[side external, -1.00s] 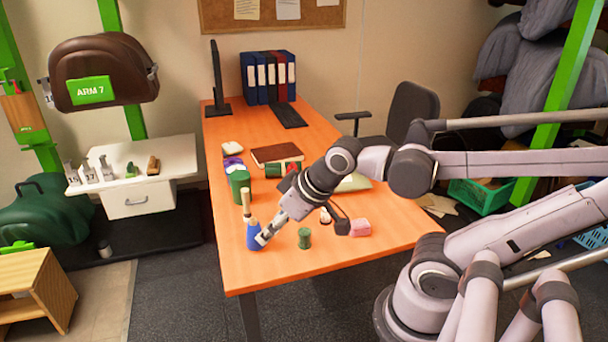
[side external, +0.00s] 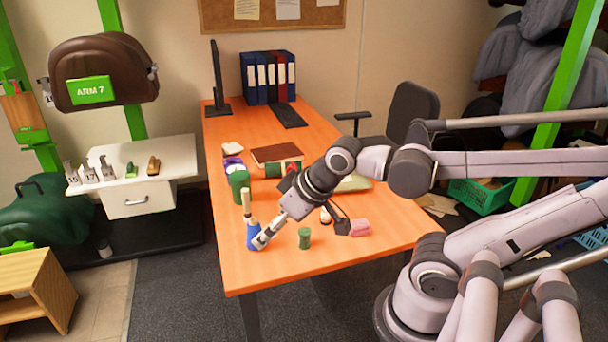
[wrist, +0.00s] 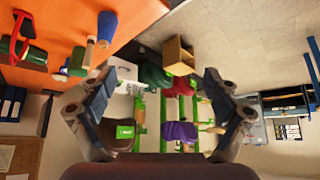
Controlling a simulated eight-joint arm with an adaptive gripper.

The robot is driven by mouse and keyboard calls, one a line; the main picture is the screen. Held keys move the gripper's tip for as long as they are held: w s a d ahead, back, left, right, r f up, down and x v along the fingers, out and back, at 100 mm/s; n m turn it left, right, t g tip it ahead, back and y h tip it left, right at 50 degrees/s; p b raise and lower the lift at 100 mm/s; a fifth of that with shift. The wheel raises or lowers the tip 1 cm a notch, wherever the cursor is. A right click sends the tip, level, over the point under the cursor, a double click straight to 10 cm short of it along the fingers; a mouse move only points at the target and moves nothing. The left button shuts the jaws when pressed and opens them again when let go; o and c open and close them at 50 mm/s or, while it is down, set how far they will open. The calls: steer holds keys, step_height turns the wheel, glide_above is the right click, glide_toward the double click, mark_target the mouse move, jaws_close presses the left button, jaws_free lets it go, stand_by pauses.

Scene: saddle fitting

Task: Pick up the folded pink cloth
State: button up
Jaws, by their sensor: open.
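The folded pink cloth (side external: 360,228) lies on the orange table near its right front edge in the side view. My gripper (side external: 262,238) is over the table's front left part, to the left of the cloth and apart from it. In the side view its fingertips overlap the blue bottle (side external: 253,234); I cannot tell whether they touch. In the wrist view my gripper (wrist: 155,100) has its fingers spread wide with nothing between them. The pink cloth is not visible in the wrist view.
A green can (side external: 304,238) stands between my gripper and the cloth. A larger green cylinder (side external: 239,185), a brown book (side external: 277,154) and a keyboard (side external: 287,115) are farther back on the table (side external: 330,262). The front strip of table is clear.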

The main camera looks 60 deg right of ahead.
steer(key=w+d+f+m+g+h, duration=0.1)
steer(key=w+d+m+g+h, duration=0.15)
steer(key=d, duration=0.85)
steer(key=m+g+y, duration=0.3)
steer(key=m+g, duration=0.2)
steer(key=m, duration=0.2)
glide_toward(360, 223)
steer(key=shift+s+a+t+h, duration=0.25)
steer(key=shift+w+d+f, duration=0.1)
steer(key=shift+f, duration=5.1)
steer(key=c, duration=1.2)
